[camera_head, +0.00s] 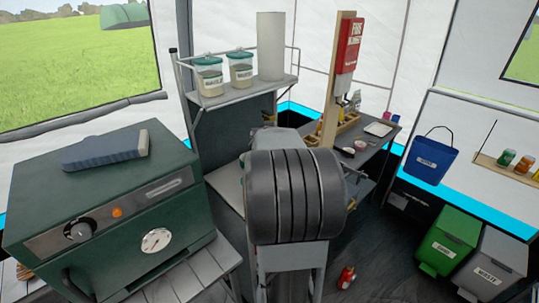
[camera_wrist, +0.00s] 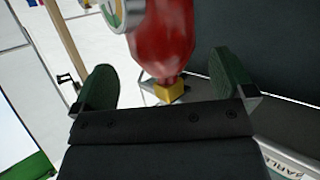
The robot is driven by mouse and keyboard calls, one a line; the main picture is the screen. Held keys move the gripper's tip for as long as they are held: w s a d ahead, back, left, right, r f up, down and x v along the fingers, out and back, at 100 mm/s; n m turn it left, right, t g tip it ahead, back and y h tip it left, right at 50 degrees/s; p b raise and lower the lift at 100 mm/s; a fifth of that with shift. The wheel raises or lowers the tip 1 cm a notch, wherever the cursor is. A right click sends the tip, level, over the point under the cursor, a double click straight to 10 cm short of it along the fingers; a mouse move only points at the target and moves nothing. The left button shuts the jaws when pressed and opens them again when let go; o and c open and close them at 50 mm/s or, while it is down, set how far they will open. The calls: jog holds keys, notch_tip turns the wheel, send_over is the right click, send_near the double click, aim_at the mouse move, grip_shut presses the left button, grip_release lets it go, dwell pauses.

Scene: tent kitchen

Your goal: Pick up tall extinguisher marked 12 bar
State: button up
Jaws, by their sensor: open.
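A red, rounded extinguisher body (camera_wrist: 162,38) shows at the top of the wrist view, with a round dial (camera_wrist: 124,12) at its upper left and a yellow part (camera_wrist: 169,91) at its lower end. Its upper part is cut off by the frame, and I cannot read a 12 bar mark. My gripper (camera_wrist: 165,82) is open, with its two green-padded fingers apart on either side of the yellow part. Nothing is seen clasped between them. In the head view my gripper is hidden. A small red object (camera_head: 347,277) lies on the floor there; I cannot tell what it is.
A green oven-like box (camera_head: 110,215) stands at the left. A shelf (camera_head: 245,92) holds two jars and a white roll. A red fire box (camera_head: 348,45) is on a wooden post. A blue bucket (camera_head: 430,160) hangs above green (camera_head: 447,240) and grey (camera_head: 492,265) bins.

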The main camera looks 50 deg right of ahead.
jog(key=shift+b+x, duration=0.5)
jog(key=shift+x, duration=2)
jog(key=shift+c, duration=0.5)
jog(key=c, duration=1.6)
jog(key=shift+r, duration=0.15)
grip_shut()
